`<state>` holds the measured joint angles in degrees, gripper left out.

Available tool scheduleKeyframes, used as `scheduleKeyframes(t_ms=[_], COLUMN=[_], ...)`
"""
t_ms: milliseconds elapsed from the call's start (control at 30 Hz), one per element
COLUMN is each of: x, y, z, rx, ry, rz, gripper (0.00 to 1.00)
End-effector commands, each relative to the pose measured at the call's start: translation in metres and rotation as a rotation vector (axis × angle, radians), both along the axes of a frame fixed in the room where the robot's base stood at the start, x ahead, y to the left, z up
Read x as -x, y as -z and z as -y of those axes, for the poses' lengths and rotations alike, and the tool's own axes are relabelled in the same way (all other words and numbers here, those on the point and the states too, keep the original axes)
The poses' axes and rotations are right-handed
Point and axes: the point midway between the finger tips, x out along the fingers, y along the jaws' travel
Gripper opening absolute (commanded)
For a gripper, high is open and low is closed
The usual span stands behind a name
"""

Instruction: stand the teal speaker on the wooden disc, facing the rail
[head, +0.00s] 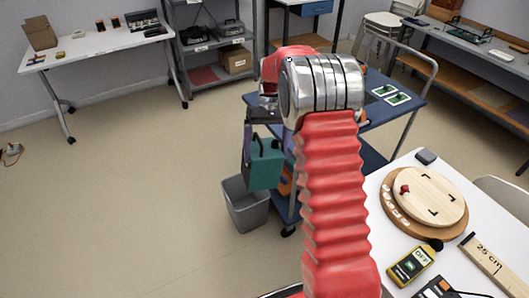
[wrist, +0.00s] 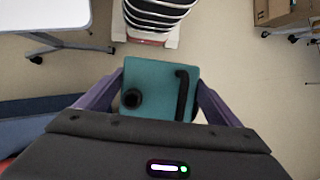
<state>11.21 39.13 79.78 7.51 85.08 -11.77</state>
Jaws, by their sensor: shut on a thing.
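The teal speaker (head: 264,170) hangs from my gripper (head: 266,155) in the head view, in the air left of the white table and above the grey bin. In the wrist view the speaker (wrist: 160,76) sits between my two purple fingers, which are shut on its sides. A round black part and a black bar show on its near face. The pale wooden disc (head: 432,196) lies on a wider brown round base on the white table at right, well apart from the speaker. It bears black corner marks and a red peg. A wooden bar marked 25 cm (head: 492,262) lies nearby; whether it is the rail I cannot tell.
A yellow meter (head: 411,266) lies in front of the disc on the white table (head: 385,222), and a small dark block (head: 426,157) lies behind it. A blue trolley (head: 405,113) stands behind my arm. The grey bin (head: 246,207) stands on the floor.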

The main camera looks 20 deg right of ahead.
Motion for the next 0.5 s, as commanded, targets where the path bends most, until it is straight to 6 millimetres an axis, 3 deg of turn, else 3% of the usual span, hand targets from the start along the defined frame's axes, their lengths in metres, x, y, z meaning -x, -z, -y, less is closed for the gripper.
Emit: scheduleKeyframes(t_ms=[167, 500], x=[0.000, 0.010], y=[-0.002, -0.011], z=[0.025, 0.111], rx=[0.001, 0.003], ry=[-0.058, -0.295], rz=[0.002, 0.002], gripper=[0.24, 0.24])
